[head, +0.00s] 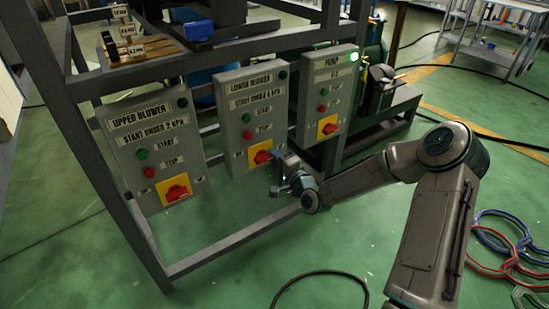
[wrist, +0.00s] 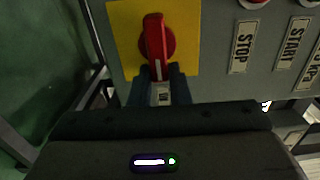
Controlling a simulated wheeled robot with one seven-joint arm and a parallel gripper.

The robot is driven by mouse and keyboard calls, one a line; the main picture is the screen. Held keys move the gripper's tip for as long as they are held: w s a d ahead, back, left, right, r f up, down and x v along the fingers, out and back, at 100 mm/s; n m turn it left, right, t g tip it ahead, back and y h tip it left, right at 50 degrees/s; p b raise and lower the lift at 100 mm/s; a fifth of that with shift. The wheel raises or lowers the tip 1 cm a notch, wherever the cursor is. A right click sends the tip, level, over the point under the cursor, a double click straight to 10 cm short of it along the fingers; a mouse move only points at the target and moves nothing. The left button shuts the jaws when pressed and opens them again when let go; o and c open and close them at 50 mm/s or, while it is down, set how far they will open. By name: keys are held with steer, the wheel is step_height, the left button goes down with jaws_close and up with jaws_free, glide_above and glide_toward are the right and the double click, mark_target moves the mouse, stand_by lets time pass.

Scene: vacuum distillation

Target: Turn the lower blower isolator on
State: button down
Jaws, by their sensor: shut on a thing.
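The lower blower box (head: 250,120) is the middle of three grey panels on the frame. Its isolator is a red rotary handle on a yellow plate (head: 268,148) at the bottom of the box. In the wrist view the red handle (wrist: 156,45) stands lengthwise in the picture on its yellow plate (wrist: 190,20). My gripper (head: 284,165) is at this isolator; in the wrist view its fingers (wrist: 160,88) are shut on the near end of the handle. The fingers partly hide that end. In the head view the gripper covers part of the isolator.
The upper blower box (head: 155,145) stands left and the pump box (head: 327,95) right, with a lit green lamp (head: 354,57). A grey frame rail (head: 235,238) runs low in front. Hoses (head: 500,245) lie on the floor at the right.

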steer(key=c, duration=1.4)
jaws_free()
steer(key=shift+o, duration=0.2)
steer(key=shift+d, duration=0.1)
steer(key=p+v, duration=0.2)
steer(key=v, duration=1.1)
steer(key=shift+s+d+p, duration=0.25)
steer(key=shift+s+p, duration=0.05)
